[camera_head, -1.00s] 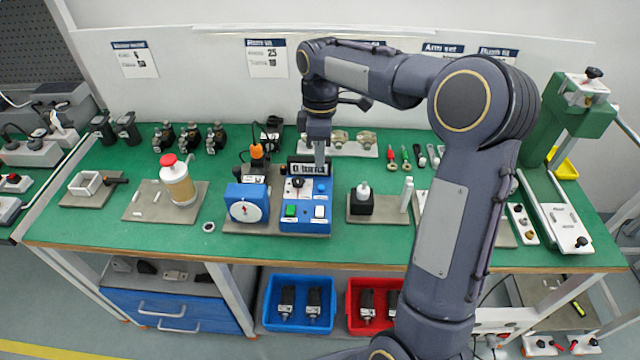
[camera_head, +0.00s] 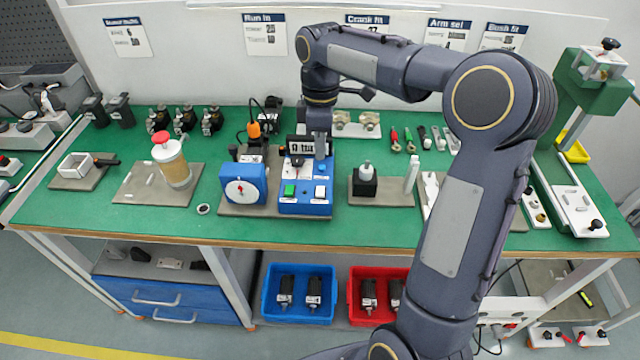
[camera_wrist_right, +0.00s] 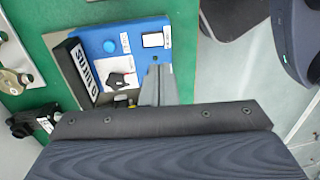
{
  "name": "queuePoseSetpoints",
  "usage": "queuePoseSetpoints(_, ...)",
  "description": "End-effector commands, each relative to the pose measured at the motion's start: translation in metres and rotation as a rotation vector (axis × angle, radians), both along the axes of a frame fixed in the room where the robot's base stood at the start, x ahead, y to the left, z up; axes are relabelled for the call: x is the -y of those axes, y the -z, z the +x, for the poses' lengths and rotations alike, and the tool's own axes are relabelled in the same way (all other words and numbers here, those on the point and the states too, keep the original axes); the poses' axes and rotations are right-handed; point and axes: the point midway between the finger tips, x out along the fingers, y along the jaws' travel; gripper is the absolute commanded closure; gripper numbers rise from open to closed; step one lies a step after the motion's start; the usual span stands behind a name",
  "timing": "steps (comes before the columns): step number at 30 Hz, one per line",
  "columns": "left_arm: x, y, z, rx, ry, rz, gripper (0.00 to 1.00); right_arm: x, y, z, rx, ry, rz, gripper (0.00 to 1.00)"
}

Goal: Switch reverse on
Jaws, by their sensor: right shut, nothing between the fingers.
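The blue control box (camera_head: 305,208) stands on a grey plate at the middle of the bench. It has a green button (camera_head: 290,191), a white switch (camera_head: 320,192), a black rotary knob on a white plate and a counter display behind. My right gripper (camera_head: 320,156) is shut and empty over the box's back right part; contact cannot be told. My left gripper is not in view.
A blue unit with a white dial (camera_head: 242,188) stands close on the left. A black block with a white top (camera_head: 365,183) is on the right. A bottle with a red cap (camera_head: 172,160) stands further left. A green press (camera_head: 580,100) is at far right.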

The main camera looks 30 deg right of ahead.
Motion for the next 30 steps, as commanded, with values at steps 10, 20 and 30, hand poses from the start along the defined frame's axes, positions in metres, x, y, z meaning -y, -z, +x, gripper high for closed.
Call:
queuePoseSetpoints(10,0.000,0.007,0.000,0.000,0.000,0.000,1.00,-0.004,0.074,-0.009,-0.005,0.001,0.000,1.00)
queuePoseSetpoints(20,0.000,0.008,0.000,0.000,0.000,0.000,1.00,-0.006,0.102,-0.011,-0.001,0.001,0.000,1.00)
queuePoseSetpoints(30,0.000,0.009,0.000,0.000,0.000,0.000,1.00,-0.006,0.103,-0.011,0.002,0.000,-0.002,1.00)
